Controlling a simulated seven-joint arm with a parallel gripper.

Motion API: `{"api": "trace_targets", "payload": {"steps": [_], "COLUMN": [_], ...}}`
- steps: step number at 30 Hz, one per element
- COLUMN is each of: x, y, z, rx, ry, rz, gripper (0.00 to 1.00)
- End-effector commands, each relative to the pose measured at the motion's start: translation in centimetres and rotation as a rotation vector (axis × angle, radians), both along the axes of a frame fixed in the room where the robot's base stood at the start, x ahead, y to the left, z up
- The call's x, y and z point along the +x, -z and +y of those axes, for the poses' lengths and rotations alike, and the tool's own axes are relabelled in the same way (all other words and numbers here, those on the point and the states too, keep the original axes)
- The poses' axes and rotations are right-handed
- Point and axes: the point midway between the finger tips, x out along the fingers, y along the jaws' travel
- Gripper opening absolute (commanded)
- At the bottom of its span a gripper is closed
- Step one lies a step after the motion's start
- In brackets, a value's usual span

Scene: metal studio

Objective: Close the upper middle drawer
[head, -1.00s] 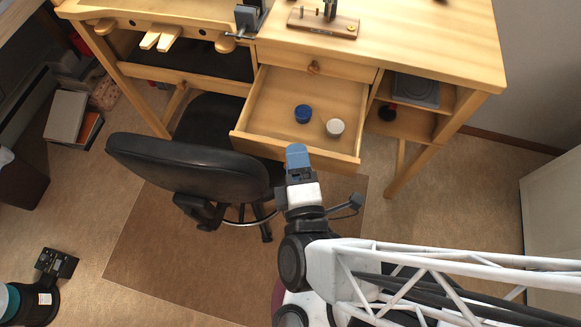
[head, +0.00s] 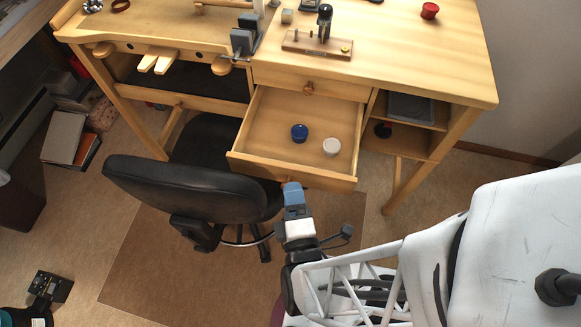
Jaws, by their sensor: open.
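An open wooden drawer (head: 262,125) is pulled out of the middle of the workbench, below a shut shallow drawer (head: 345,88) with a round knob (head: 308,89). In the open drawer lie a blue round container (head: 299,132) and a white round container (head: 331,147). My gripper (head: 292,187), with blue-grey fingers, is just in front of the open drawer's front panel, near its lower edge. It is open, and nothing shows between its fingers. Part of the open drawer's knob seems to show at the fingertips; I cannot tell whether they touch it.
A black chair (head: 190,187) stands close to the left of my gripper, its backrest near the drawer's front left corner. The workbench top (head: 420,55) holds a vise (head: 246,38), a small wooden stand (head: 317,47) and a red container (head: 430,11). Open shelves (head: 405,140) are right of the drawer.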

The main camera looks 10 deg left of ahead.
Motion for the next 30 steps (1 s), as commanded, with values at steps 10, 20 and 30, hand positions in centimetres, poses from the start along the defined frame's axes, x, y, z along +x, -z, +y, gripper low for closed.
{"api": "trace_targets", "payload": {"steps": [10,20,30], "x": [0.0,0.0,0.0], "y": [4.8,10.8,12.4], "z": [0.0,0.0,0.0], "rx": [-0.001,-0.001,0.001], "ry": [-0.001,-0.001,-0.001], "rz": [0.0,0.001,-0.001], "gripper": [0.6,0.6,0.6]}}
